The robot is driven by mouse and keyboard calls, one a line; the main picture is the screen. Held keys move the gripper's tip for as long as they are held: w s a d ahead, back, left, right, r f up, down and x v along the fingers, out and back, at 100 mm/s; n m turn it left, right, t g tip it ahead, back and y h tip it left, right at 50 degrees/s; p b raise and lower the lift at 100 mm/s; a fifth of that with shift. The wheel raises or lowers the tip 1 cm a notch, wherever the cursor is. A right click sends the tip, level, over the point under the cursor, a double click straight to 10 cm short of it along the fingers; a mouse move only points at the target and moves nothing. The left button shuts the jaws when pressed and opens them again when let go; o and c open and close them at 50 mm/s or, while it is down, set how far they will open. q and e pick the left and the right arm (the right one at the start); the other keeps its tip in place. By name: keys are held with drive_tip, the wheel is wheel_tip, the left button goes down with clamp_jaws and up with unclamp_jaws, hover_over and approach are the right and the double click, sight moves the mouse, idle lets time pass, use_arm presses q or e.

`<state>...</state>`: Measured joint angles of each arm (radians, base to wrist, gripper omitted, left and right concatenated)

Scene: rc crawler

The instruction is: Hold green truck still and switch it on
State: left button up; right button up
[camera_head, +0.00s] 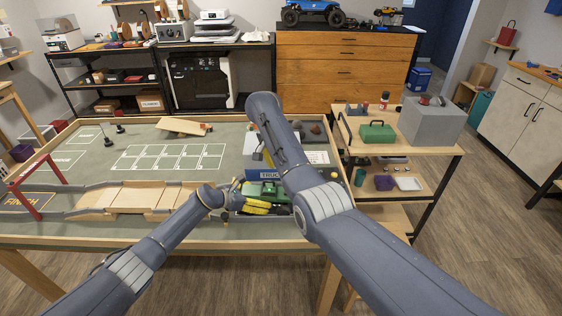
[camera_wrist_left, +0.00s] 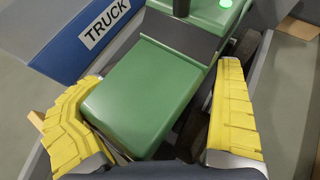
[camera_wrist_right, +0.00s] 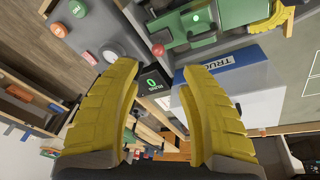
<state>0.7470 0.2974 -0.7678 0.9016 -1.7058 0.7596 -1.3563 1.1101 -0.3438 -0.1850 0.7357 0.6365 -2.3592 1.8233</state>
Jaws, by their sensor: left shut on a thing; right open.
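The green truck (camera_head: 270,188) is at the right end of the table, partly hidden by my arms. My left gripper (camera_head: 248,203) is shut on it; in the left wrist view, yellow fingers sit on both sides of its green body (camera_wrist_left: 135,100). A bright green round light (camera_wrist_left: 225,4) shows on the truck; it also shows in the right wrist view (camera_wrist_right: 196,17). My right gripper (camera_wrist_right: 158,80) is open and empty, apart from the truck (camera_wrist_right: 205,22). Its fingers are hidden in the head view.
A blue block labelled TRUCK (camera_wrist_left: 103,25) stands beside the truck. The right wrist view shows a black box with a green symbol (camera_wrist_right: 152,83) and a grey panel with round buttons (camera_wrist_right: 98,32). A red gate (camera_head: 38,186) and wooden ramp (camera_head: 130,198) stand at the left.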

drive_tip(key=shift+v, duration=0.85)
